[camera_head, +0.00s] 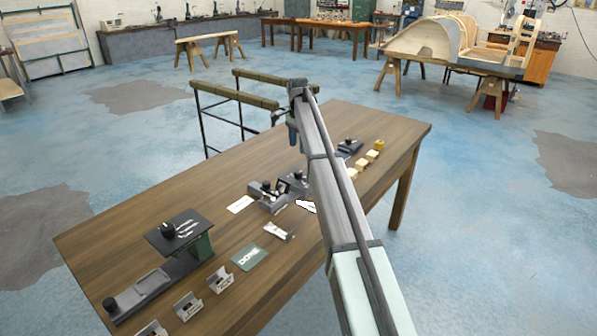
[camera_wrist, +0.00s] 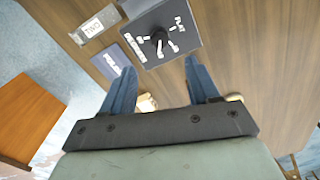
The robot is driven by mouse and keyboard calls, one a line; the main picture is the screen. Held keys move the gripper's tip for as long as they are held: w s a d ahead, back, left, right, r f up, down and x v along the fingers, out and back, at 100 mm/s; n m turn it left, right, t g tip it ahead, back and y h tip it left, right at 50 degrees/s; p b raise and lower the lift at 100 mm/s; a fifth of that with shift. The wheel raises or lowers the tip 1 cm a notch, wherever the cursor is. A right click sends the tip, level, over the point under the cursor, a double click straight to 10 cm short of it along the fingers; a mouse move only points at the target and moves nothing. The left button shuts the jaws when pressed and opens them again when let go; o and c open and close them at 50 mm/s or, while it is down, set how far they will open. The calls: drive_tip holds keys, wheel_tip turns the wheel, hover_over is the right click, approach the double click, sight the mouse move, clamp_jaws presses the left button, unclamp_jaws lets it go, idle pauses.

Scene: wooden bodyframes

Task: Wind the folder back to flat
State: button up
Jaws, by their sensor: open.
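In the wrist view a dark square box with a black knob (camera_wrist: 159,37) lies just beyond my fingers. White marks ring the knob, and one label by its upper right reads FLAT (camera_wrist: 180,22). Which mark the knob points at is too small to tell. My gripper (camera_wrist: 160,65) is open and empty, its two blue fingers apart, with the box between and past the tips. In the head view my gripper (camera_head: 294,148) hangs over the far half of the wooden table, partly hidden by my arm. Which device there is this box, I cannot be sure.
On the wooden table (camera_head: 130,235) stand a black-topped device (camera_head: 182,232), another knobbed device (camera_head: 265,192), a dark box (camera_head: 347,147) and small wooden blocks (camera_head: 361,168). A green card (camera_head: 249,257) lies near the front. A padded rail stand (camera_head: 235,95) stands behind the table.

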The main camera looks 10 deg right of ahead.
sight(299, 172)
wheel_tip(299, 172, down, 12)
idle(0.5)
drive_tip(key=c, duration=1)
